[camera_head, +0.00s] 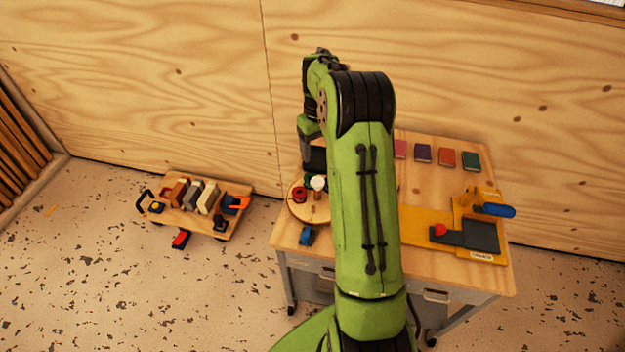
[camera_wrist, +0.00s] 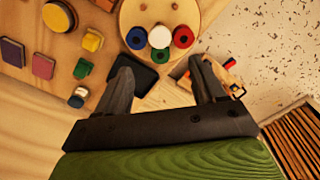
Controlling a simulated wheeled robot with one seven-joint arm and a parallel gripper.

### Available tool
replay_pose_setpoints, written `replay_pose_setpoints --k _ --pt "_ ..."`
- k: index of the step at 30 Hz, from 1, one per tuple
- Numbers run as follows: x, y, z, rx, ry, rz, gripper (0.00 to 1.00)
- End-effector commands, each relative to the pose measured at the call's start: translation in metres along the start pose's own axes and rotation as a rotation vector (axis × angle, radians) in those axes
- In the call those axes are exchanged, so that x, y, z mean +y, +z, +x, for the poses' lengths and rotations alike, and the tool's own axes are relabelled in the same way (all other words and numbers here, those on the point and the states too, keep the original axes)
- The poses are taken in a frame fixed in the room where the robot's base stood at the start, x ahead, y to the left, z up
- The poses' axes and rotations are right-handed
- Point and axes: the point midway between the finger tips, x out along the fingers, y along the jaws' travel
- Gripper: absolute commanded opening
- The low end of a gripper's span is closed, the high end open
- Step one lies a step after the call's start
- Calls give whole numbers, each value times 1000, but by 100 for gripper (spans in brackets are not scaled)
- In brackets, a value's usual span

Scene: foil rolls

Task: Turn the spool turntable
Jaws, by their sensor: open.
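The spool turntable (camera_head: 312,214) is a round wooden disc at the left end of the workbench, partly hidden behind my arm in the head view. In the wrist view the disc (camera_wrist: 150,12) is cut off by the top edge. Near its rim are a blue spool (camera_wrist: 136,38), a white one (camera_wrist: 159,37), a red one (camera_wrist: 182,37) and a green one (camera_wrist: 160,56). My gripper (camera_wrist: 163,72) is open, with nothing visible between its fingers. In the wrist view its fingertips appear just below the green spool; I cannot tell whether they touch anything.
A dark tray (camera_wrist: 143,77) lies beside the left finger. Several coloured squares (camera_head: 447,157) line the bench's back. A yellow fixture (camera_head: 408,224) with a blue-handled tool (camera_head: 494,210) occupies the right. A low wooden cart (camera_head: 190,219) with blocks stands on the floor at left.

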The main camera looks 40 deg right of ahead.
Motion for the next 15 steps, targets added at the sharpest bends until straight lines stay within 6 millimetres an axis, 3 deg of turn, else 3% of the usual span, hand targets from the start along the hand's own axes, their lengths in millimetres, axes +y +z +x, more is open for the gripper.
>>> replay_pose_setpoints --k 1,9,15 --pt "0 1 18 -4 -3 1 69" --pt "0 1 85 -3 -2 1 69" --pt "0 0 116 -1 -1 1 69"
